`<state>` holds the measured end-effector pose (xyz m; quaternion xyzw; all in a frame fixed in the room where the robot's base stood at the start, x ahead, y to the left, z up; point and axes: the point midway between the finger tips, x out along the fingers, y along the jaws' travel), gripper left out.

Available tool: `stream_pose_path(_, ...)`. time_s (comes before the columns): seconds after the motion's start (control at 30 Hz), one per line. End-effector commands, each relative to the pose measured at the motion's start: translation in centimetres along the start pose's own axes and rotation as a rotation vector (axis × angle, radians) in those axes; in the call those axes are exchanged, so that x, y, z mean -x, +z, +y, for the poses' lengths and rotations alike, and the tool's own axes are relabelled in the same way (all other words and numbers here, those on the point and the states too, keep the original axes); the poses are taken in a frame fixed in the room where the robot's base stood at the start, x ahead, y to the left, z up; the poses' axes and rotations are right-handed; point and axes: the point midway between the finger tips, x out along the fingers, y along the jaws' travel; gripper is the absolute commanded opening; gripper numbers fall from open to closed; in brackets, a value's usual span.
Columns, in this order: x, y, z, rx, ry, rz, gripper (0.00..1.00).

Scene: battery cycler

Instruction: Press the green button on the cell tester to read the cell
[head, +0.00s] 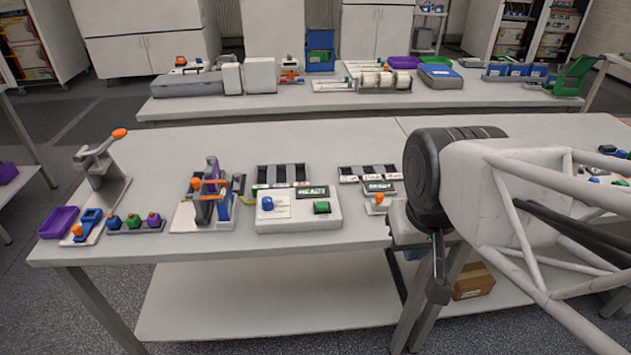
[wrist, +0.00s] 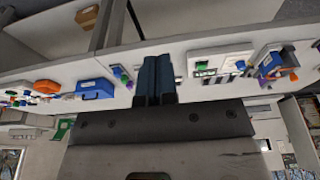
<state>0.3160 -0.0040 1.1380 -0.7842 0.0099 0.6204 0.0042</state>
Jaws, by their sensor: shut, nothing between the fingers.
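The cell tester (head: 275,224) is a white box on the near table in the head view, with a blue knob, a small display and a green button (head: 322,207) at its right. In the tilted, upside-down wrist view, the tester (wrist: 222,59) is right of the fingers, and its green button (wrist: 203,63) shows small. My gripper (head: 438,292) hangs to the right of the tester, by the table's front edge, apart from the tester. Its dark fingers (wrist: 158,64) are together and empty in the wrist view.
A smaller device with an orange knob (head: 379,199) stands between tester and gripper. Slotted racks (head: 283,175) stand behind the tester. A clamp fixture (head: 207,196) is at its left. The table's front strip (head: 225,246) is bare.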

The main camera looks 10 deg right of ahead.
Motion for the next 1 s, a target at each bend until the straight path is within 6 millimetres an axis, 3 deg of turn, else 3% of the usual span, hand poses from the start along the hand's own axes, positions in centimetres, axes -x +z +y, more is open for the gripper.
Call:
stream_pose_path(0.37,0.0,-0.1,-0.1,-0.004,-0.003,0.0,0.0)
stream_pose_path(0.57,-0.3,-1.1,-0.8,-0.052,-0.04,0.001,0.0)
stream_pose_path(0.77,-1.2,-3.8,-2.5,-0.18,-0.131,0.002,0.0)
stream_pose_path(1.0,-2.8,-8.9,-5.3,-0.43,-0.285,-0.006,0.0)
